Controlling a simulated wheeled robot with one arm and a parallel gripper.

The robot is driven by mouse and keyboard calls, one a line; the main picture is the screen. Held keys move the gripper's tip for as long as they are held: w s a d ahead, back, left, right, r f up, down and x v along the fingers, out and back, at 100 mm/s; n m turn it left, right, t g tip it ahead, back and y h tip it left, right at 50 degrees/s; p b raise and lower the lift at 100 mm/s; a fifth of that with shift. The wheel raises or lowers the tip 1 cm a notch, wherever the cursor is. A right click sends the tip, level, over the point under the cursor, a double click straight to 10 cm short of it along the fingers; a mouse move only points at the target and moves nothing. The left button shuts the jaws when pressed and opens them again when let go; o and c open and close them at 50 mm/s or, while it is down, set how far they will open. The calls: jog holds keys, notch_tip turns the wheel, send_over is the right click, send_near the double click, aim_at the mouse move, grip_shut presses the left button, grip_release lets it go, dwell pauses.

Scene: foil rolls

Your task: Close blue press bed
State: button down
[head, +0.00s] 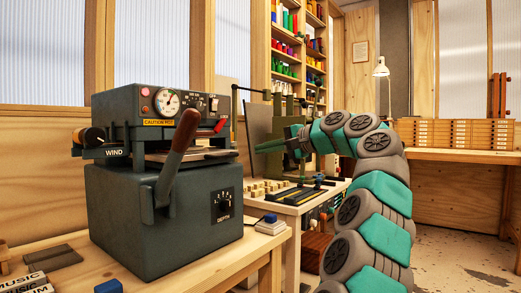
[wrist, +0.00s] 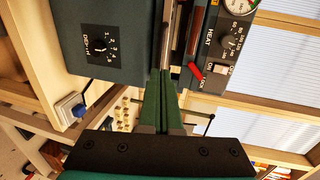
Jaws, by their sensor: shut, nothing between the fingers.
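The dark blue-grey press (head: 165,205) stands on the wooden bench at the left, with a gauge and a "CAUTION HOT" label on its upper part. A flat bed plate (head: 205,154) shows in the gap between its upper and lower parts. A lever with a red-brown handle (head: 181,135) slants up across its front. My gripper (head: 259,148) is shut and empty, to the right of the press at about the height of the gap. In the wrist view, the green fingers (wrist: 158,80) point at the side of the press near this gap. I cannot tell whether they touch it.
A second table (head: 300,207) with small blocks and tools stands beyond, under my arm.

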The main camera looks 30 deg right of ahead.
aim_at(227, 156)
jog(key=x, duration=1.1)
jog(key=shift+w, duration=0.15)
